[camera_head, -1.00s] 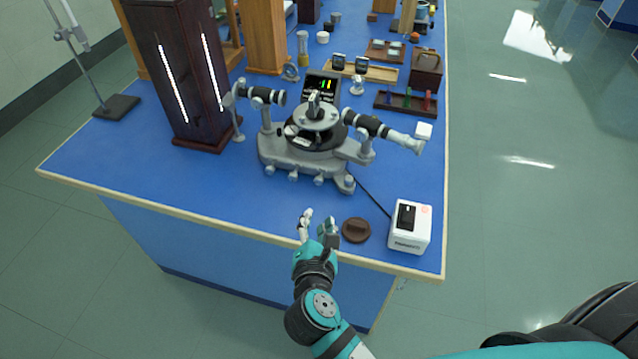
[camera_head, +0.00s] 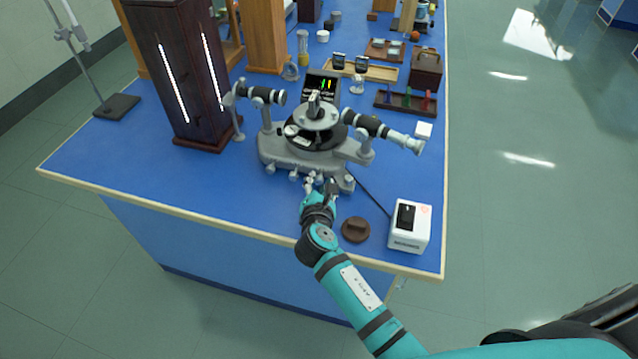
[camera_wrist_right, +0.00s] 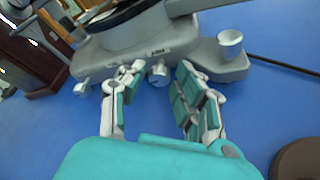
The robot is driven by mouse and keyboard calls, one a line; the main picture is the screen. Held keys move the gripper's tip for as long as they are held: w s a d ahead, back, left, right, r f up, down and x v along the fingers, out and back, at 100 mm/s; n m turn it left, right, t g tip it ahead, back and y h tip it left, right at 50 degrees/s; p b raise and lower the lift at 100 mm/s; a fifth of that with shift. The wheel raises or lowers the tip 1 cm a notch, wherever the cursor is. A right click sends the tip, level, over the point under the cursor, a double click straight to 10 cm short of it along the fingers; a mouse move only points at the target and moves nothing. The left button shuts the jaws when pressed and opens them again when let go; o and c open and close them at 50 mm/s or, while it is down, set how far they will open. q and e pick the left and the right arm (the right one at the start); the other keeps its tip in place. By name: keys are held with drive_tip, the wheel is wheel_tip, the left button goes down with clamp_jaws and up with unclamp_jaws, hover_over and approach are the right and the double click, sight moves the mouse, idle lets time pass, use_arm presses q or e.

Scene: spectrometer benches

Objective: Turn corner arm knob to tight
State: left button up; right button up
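The grey spectrometer (camera_head: 290,152) stands on the blue bench, with several small metal knobs along its front base. My right gripper (camera_head: 321,186) is at the front of this base. In the right wrist view its two fingers (camera_wrist_right: 158,85) are spread apart, with a small silver knob (camera_wrist_right: 158,72) in the gap just beyond the fingertips. Another knob (camera_wrist_right: 82,88) shows left of the fingers, and a larger round knob (camera_wrist_right: 229,42) is on the base's right corner. No contact is clear. I cannot tell which knob the label corner arm means. My left gripper is out of view.
A brown round cap (camera_head: 356,229) and a white box with a black switch (camera_head: 409,226) are right of my right gripper. A dark cabinet with lit slits (camera_head: 180,75) stands at left. The bench's front left (camera_head: 150,165) is clear.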

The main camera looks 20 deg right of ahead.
drive_tip(key=shift+c, duration=0.3)
clamp_jaws()
drive_tip(key=shift+f, duration=0.15)
drive_tip(key=shift+m+b, duration=0.5)
drive_tip(key=shift+b, duration=0.1)
drive_tip(key=shift+t, duration=0.3)
drive_tip(key=shift+y, duration=0.3)
drive_tip(key=shift+o, duration=0.3)
unclamp_jaws()
drive_tip(key=shift+s, duration=0.1)
drive_tip(key=v, duration=1.2)
